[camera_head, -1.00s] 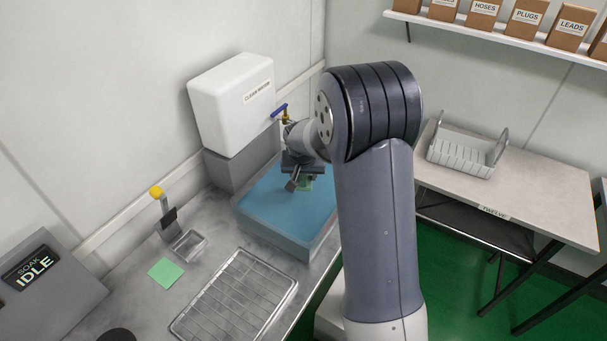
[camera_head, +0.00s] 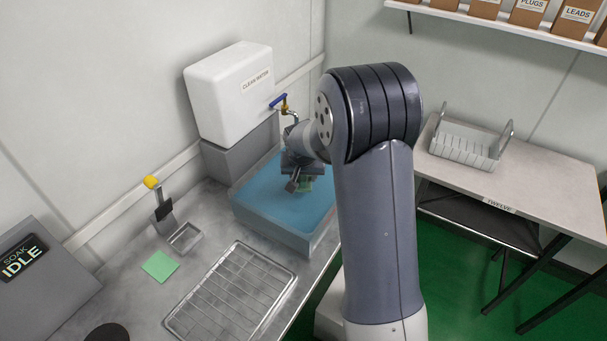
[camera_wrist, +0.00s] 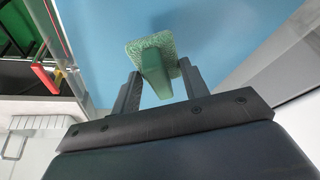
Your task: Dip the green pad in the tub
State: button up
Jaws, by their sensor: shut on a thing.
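My gripper (camera_head: 298,182) is shut on the handle of the green pad (camera_head: 306,185), over the blue water of the tub (camera_head: 313,245). In the wrist view, the pad (camera_wrist: 165,42) is a rough green block with a smooth green handle (camera_wrist: 156,78) between the two fingers of my gripper (camera_wrist: 160,75). The blue surface fills the view behind the pad. I cannot tell whether the pad's underside touches the water. My arm hides the tub's right part in the head view.
A white clean-water tank (camera_head: 230,98) with a blue-handled tap (camera_head: 280,102) stands behind the tub. A wire rack (camera_head: 232,292), a flat green square (camera_head: 160,266) and a small metal dish (camera_head: 185,238) are on the counter. A display (camera_head: 22,262) reads "SOAK IDLE".

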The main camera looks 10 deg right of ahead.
jog(key=shift+f+b, duration=2.5)
jog(key=shift+f, duration=0.7)
jog(key=shift+r, duration=0.15)
jog(key=shift+r+p, duration=4)
jog(key=shift+r, duration=2.4)
